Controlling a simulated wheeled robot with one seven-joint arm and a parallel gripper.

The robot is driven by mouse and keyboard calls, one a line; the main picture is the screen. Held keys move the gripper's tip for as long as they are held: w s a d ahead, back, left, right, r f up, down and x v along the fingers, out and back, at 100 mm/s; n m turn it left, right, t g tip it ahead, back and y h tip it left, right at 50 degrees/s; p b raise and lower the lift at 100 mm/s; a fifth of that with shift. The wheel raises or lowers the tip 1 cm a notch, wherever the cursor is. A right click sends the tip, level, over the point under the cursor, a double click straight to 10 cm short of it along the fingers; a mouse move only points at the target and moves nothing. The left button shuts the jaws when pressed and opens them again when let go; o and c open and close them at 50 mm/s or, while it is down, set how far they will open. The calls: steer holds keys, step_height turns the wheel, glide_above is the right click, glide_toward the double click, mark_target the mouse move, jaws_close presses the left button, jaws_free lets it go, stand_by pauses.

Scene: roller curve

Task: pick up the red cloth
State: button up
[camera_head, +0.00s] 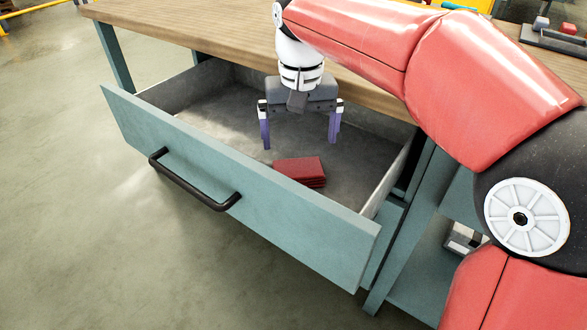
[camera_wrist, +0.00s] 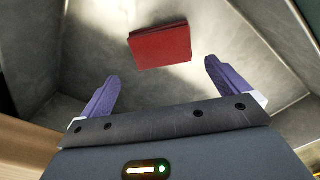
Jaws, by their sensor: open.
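The red cloth (camera_head: 299,171) is a folded, flat stack lying on the floor of the open drawer (camera_head: 225,170). In the wrist view the cloth (camera_wrist: 160,46) lies beyond the fingertips, roughly centred between them. My gripper (camera_head: 300,144) is above the drawer floor, inside the drawer opening, behind the cloth as seen from the head camera. Its two purple fingers are spread wide with nothing between them. The wrist view also shows the open fingers (camera_wrist: 163,70), apart from the cloth.
The drawer's front panel (camera_head: 300,232) with a black handle (camera_head: 192,180) stands in front of the cloth. The wooden worktop (camera_head: 180,25) overhangs the drawer's back. Grey drawer walls surround the cloth, and the drawer floor around it is bare.

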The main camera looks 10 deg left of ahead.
mark_target(298, 168)
steer(key=shift+w+a+f, duration=0.1)
steer(key=shift+a+f, duration=0.2)
steer(key=shift+f, duration=0.35)
steer(key=f, duration=0.4)
steer(key=f+b, duration=0.1)
steer(key=f, duration=0.1)
steer(key=shift+s+d+f, duration=0.2)
steer(key=shift+s+f, duration=0.15)
steer(key=shift+s, duration=0.05)
steer(key=c, duration=0.8)
steer(key=shift+o, duration=0.2)
steer(key=shift+r, duration=0.1)
step_height(298, 168, up, 20)
steer(key=p, duration=0.2)
steer(key=shift+p, duration=0.35)
